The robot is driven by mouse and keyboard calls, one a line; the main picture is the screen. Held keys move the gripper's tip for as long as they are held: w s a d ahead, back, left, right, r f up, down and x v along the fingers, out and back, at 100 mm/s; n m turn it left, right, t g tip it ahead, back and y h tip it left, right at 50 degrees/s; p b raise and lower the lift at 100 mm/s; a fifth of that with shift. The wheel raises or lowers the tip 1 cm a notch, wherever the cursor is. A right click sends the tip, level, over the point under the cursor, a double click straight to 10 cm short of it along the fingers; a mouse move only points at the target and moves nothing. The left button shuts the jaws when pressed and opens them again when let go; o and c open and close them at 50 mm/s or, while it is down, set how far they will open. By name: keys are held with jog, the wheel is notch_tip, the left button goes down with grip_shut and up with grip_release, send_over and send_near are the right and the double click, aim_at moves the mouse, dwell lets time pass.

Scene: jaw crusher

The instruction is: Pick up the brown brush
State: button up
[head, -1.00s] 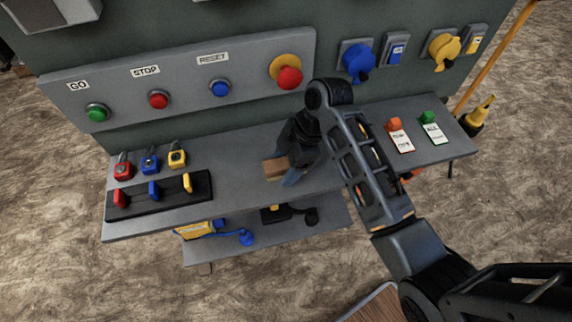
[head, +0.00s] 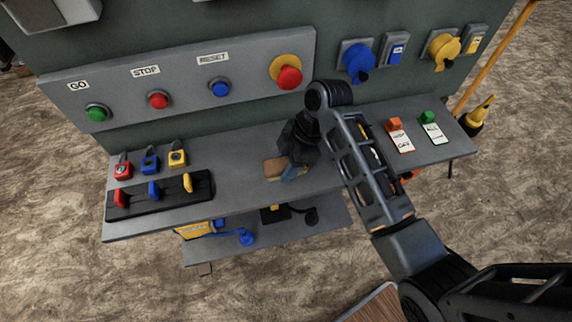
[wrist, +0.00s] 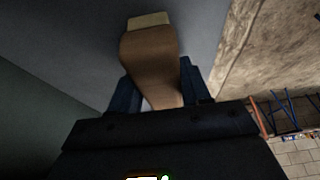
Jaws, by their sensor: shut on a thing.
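The brown brush (wrist: 150,62) has a brown body with a pale end and fills the upper middle of the wrist view. In the head view the brown brush (head: 274,168) shows only in part, at the upper grey shelf, with the rest hidden behind my gripper. My gripper (head: 291,174) is shut on the brush, with blue fingers on both sides of it. In the wrist view my gripper (wrist: 155,95) has one dark blue finger to the left and one to the right of the brush. I cannot tell whether the brush still touches the shelf.
On the grey shelf (head: 240,190), a black rack (head: 135,205) and red, blue and yellow padlocks (head: 150,162) stand left. Tags (head: 400,140) lie right. The lower shelf (head: 265,236) holds a yellow item (head: 193,230). A button panel (head: 185,85) rises behind.

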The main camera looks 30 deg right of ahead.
aim_at(281, 163)
jog(key=shift+c, duration=0.7)
jog(key=shift+r, duration=0.15)
jog(key=shift+r, duration=0.35)
jog(key=r, duration=0.4)
jog(key=shift+d, duration=0.2)
jog(key=s+d+r+p, duration=0.5)
jog(key=d+r, duration=0.1)
jog(key=d, duration=0.3)
jog(key=shift+s+d+r+p, duration=0.25)
jog(key=shift+s+d+p, duration=0.05)
jog(key=shift+s+d, duration=0.1)
